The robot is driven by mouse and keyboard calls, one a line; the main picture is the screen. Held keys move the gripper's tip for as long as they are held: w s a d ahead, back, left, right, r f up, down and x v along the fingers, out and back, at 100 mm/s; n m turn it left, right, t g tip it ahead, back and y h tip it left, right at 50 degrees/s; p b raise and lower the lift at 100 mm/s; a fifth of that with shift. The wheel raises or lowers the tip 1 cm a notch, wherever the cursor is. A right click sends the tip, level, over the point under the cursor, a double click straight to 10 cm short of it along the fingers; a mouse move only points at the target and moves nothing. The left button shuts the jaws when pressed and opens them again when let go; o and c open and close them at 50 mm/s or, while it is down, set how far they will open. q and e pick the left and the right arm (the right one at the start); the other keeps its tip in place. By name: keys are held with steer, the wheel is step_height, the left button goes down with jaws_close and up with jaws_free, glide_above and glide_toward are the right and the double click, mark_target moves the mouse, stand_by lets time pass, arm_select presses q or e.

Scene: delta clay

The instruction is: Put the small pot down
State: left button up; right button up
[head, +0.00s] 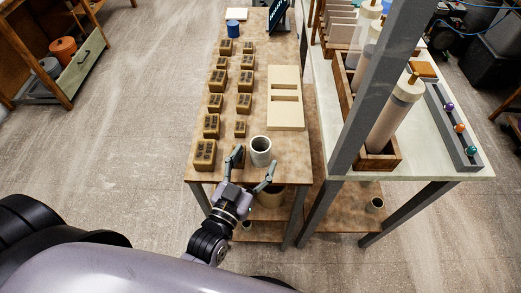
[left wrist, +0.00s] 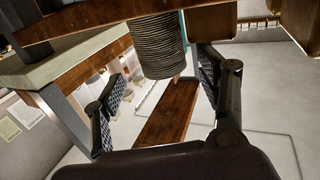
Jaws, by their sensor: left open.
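The small pot (head: 261,152) is a pale grey cylinder with an open dark top. It stands upright on the wooden table (head: 258,176), close to its front edge. In the left wrist view the pot (left wrist: 158,45) shows a ribbed grey side and appears upside down. My left gripper (head: 254,166) is open at the table's front edge, one finger on each side of the pot. In the left wrist view, gaps show between the pot and both fingers of the gripper (left wrist: 160,92). My right gripper is in neither view.
Rows of small brown stamped blocks (head: 205,154) stand left of the pot. A pale slotted board (head: 285,115) lies behind it to the right. A blue container (head: 234,30) is at the far end. A grey post (head: 372,95) rises at the right beside a second table (head: 440,160).

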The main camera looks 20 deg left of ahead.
mark_target(256, 154)
arm_select(q)
steer(key=w, duration=0.2)
steer(key=w+p, duration=0.1)
steer(key=w, duration=0.1)
steer(key=shift+w+f, duration=0.2)
steer(key=shift+w, duration=0.2)
steer(key=shift+s, duration=0.1)
steer(key=shift+c, duration=0.4)
steer(key=c, duration=1.3)
steer(key=shift+r, duration=0.25)
step_height(256, 154, up, 18)
steer(key=r+p, duration=0.1)
steer(key=p, duration=1.8)
steer(key=shift+n+y, duration=0.6)
steer(key=shift+y, duration=0.3)
steer(key=s+a+f+b, duration=0.1)
steer(key=s+a+b, duration=0.1)
steer(key=b, duration=0.2)
steer(key=s+a+f+b, duration=0.1)
steer(key=s+b, duration=0.2)
steer(key=b, duration=0.2)
steer(key=s+a+f+b, duration=0.2)
steer(key=s+b, duration=0.1)
steer(key=b, duration=0.2)
steer(key=shift+s+a+f, duration=0.1)
steer(key=shift+a, duration=0.2)
